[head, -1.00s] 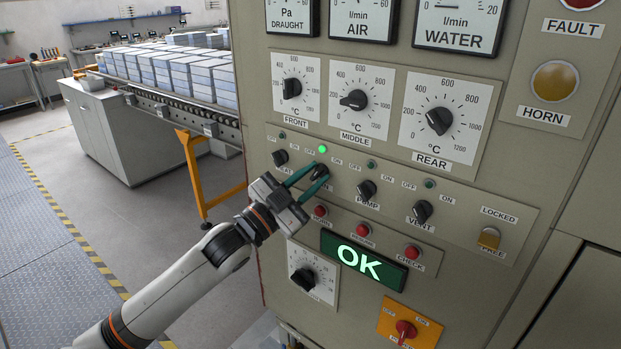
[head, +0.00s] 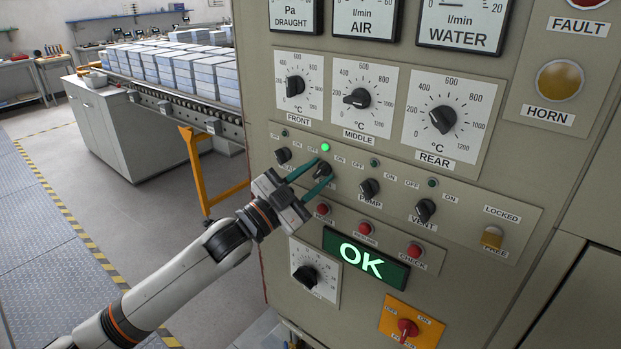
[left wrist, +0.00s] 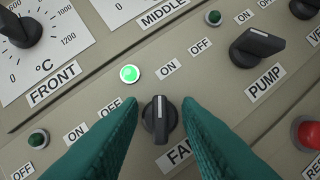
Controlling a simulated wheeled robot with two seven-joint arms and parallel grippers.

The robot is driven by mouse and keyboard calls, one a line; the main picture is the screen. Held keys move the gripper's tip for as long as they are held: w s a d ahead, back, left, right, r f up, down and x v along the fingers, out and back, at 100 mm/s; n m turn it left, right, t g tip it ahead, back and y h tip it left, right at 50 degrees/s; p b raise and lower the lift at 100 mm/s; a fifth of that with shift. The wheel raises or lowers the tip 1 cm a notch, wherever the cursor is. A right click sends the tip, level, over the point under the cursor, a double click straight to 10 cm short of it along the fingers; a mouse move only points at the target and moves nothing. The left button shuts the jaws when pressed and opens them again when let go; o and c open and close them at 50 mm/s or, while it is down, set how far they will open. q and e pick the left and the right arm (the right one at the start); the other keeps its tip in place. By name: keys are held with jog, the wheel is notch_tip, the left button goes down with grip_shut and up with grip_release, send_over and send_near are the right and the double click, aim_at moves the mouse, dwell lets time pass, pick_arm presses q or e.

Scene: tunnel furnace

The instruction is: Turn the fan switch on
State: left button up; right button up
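The fan switch is a black rotary knob (head: 321,170) in the row of switches on the furnace panel. In the left wrist view the knob (left wrist: 160,119) has its white line pointing up, towards its ON label (left wrist: 168,68). The green lamp (head: 325,147) above it is lit, and it also glows in the left wrist view (left wrist: 130,73). My left gripper (head: 325,168) is open, with its green fingers on either side of the knob and a gap showing on both sides. The FAN label is partly hidden by a finger. My right gripper is not in view.
The pump knob (head: 369,189) and vent knob (head: 425,210) sit to the right, with unlit lamps above. Red push buttons (head: 365,229) and a lit OK display (head: 366,258) are below. A conveyor (head: 190,112) with stacked blocks stands at the left.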

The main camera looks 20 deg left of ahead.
pick_arm(q)
jog(key=b+v, duration=0.4)
jog(key=v, duration=0.8)
